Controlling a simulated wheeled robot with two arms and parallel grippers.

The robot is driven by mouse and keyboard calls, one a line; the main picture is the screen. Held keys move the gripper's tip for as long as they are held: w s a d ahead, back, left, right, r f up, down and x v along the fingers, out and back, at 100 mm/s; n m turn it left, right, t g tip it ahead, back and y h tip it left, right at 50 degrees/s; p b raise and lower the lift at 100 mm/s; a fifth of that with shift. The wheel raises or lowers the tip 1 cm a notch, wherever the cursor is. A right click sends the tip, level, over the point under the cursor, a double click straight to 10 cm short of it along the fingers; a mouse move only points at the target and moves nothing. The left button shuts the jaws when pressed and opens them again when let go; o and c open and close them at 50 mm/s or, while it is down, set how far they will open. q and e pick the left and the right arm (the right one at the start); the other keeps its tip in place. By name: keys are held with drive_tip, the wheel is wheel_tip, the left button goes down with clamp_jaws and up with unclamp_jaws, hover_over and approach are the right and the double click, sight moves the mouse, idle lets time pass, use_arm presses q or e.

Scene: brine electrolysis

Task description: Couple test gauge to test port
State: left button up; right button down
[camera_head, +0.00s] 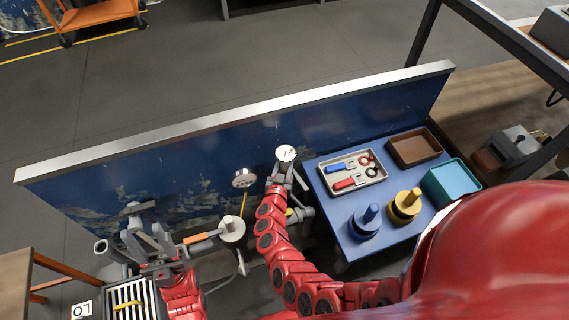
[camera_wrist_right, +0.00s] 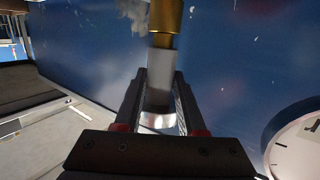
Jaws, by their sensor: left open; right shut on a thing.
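A white-faced gauge (camera_head: 286,153) sits at the fingertips of my right gripper (camera_head: 280,178), in front of the blue panel. In the right wrist view, the fingers (camera_wrist_right: 160,110) are shut around a silver cylinder (camera_wrist_right: 158,88) with a brass part (camera_wrist_right: 165,18) beyond it. Whether the brass part belongs to the gauge or to a port is unclear. A second round gauge (camera_head: 243,178) stands left of my right gripper, above a thin yellow stem (camera_head: 243,204). My left gripper (camera_head: 155,243) is open at lower left. I cannot clearly pick out the test port.
The blue panel (camera_head: 170,163) runs behind both arms. A blue table (camera_head: 336,218) at right holds a tool tray (camera_head: 378,178), a brown bin (camera_head: 415,147), a teal bin (camera_head: 452,183), and blue (camera_head: 366,222) and yellow (camera_head: 405,205) knobbed pieces. A pale cylinder (camera_head: 232,229) stands near my left gripper.

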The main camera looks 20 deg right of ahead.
sight(285, 170)
drive_tip(key=shift+f+b, duration=0.35)
drive_tip(key=shift+f, duration=0.25)
drive_tip(key=shift+r+p, duration=0.1)
drive_tip(key=shift+p, duration=0.2)
idle(0.4)
drive_tip(key=shift+f+b, duration=0.4)
drive_tip(key=shift+f, duration=0.25)
idle(0.9)
drive_tip(key=shift+f, duration=0.6)
idle(0.9)
drive_tip(key=shift+f+b, duration=0.4)
drive_tip(key=shift+f, duration=0.05)
idle(0.7)
drive_tip(key=shift+f, duration=0.1)
